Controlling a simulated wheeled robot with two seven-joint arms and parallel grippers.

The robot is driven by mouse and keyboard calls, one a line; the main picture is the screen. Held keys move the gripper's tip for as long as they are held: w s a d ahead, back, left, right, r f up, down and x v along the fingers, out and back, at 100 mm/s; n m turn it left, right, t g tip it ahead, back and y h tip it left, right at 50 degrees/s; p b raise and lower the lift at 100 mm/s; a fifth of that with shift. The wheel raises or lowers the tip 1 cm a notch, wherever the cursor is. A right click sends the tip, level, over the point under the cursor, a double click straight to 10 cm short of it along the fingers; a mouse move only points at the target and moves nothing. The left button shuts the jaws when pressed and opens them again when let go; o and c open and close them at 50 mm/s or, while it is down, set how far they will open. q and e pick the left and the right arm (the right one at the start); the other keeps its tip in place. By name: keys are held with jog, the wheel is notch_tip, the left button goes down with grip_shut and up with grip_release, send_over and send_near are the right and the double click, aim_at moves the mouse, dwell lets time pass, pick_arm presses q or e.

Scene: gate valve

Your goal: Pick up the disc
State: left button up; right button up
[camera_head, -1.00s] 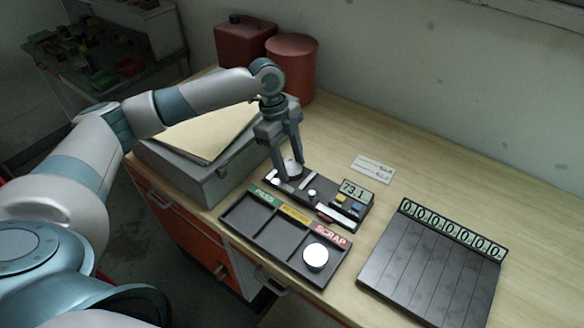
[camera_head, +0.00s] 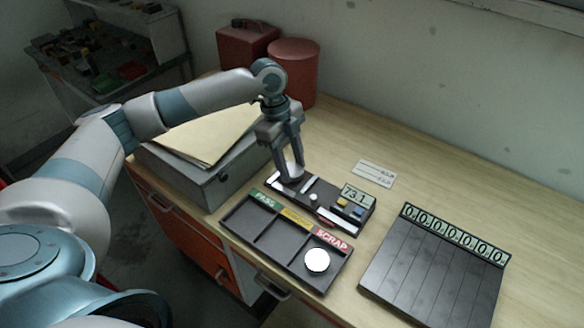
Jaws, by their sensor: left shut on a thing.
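My left gripper (camera_head: 291,174) points down over the left end of the dark measuring device (camera_head: 325,203), its fingers shut on a pale disc (camera_head: 294,170). The fingers partly hide this disc, and I cannot tell whether it still touches the device. A second disc (camera_head: 317,260), bright white, lies flat in the SCRAP compartment of the black sorting tray (camera_head: 262,241). The tray's labels read PASS, a yellow one too small to read, and SCRAP. My right gripper is not in view.
The device's display (camera_head: 357,195) reads 73.1. A dark slotted board (camera_head: 432,268) with a row of number displays lies at the right. A grey box (camera_head: 205,180) with folders stands left of the gripper. Red containers (camera_head: 292,70) stand behind. A white card (camera_head: 374,173) lies behind the device.

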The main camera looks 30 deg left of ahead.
aim_at(297, 172)
pick_arm(q)
jog(key=shift+r, duration=0.45)
notch_tip(297, 172, up, 2)
jog(key=shift+w+d+r+b, duration=0.1)
jog(key=shift+r+b, duration=0.15)
jog(key=shift+b, duration=0.6)
jog(key=d+r+b, duration=0.3)
jog(key=d+r, duration=0.4)
jog(key=d, duration=0.4)
jog(key=shift+d, duration=0.25)
jog(key=shift+s+a+f, duration=0.1)
jog(key=shift+s, duration=0.1)
